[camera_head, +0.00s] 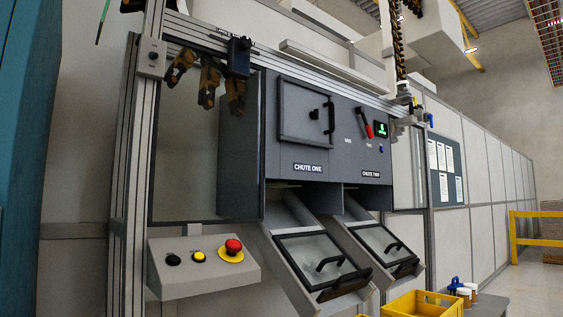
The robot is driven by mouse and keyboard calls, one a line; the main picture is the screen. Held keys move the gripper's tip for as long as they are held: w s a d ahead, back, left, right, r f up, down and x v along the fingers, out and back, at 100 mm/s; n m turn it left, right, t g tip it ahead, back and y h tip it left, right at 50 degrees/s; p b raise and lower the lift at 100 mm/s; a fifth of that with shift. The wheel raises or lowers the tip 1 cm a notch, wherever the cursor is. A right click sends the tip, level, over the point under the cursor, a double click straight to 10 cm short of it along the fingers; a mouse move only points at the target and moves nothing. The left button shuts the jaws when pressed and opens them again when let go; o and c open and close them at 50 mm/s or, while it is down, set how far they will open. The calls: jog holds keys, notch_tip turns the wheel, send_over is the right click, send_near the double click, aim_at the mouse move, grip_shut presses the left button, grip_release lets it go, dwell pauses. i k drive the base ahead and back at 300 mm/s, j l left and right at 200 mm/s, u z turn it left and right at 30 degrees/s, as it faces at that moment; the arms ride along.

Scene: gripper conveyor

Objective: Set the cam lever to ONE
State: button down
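The cam lever (366,124) has a red handle and sits on the upper right of the dark grey cabinet face (350,100). It slants, its lower end down and to the right, towards a small label (368,145) that is too small to read surely. Another small label (348,140), also hardly legible, lies to the left of the lever. My gripper is not in view, and nothing is seen touching the lever.
A lit green display (381,129) and a blue button (381,149) are right of the lever. A handled door (302,112) is left of it. Two chutes (318,258) (378,240) slope out below.

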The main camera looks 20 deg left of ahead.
aim_at(359, 110)
jog(key=i+l+u, duration=0.15)
jog(key=u, duration=0.25)
jog(key=l+u, duration=0.25)
jog(key=u, duration=0.15)
jog(key=i+l+u, duration=0.15)
jog(key=u, duration=0.25)
jog(key=l+u, duration=0.35)
jog(key=l, duration=2.55)
jog(key=i+u, duration=0.05)
